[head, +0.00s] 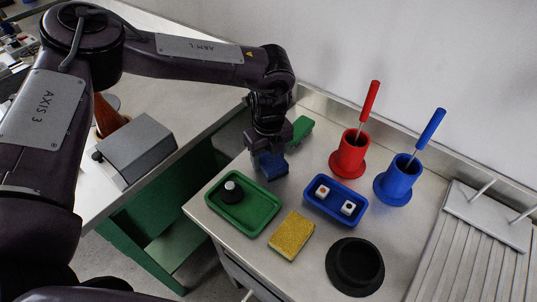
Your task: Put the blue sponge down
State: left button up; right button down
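The blue sponge (273,168) is at the back left of the grey bench top, directly under my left gripper (271,151). My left gripper points down and its fingers close around the sponge's upper part. The sponge is at or just above the bench surface; I cannot tell whether it touches. My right gripper is not in view.
A green block (300,130) lies just behind the gripper. Nearby are a green tray (260,220), a blue tray (326,212) with white dice, a yellow sponge (292,234), red (349,155) and blue (397,183) holders, and a black round dish (354,286).

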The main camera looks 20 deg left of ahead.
aim_at(269, 155)
pick_arm(q)
jog(key=o, duration=0.3)
jog(key=shift+o, duration=0.2)
jog(key=shift+r, duration=0.1)
notch_tip(269, 155, up, 12)
jog(key=shift+b, duration=0.45)
jog(key=shift+d+r, duration=0.1)
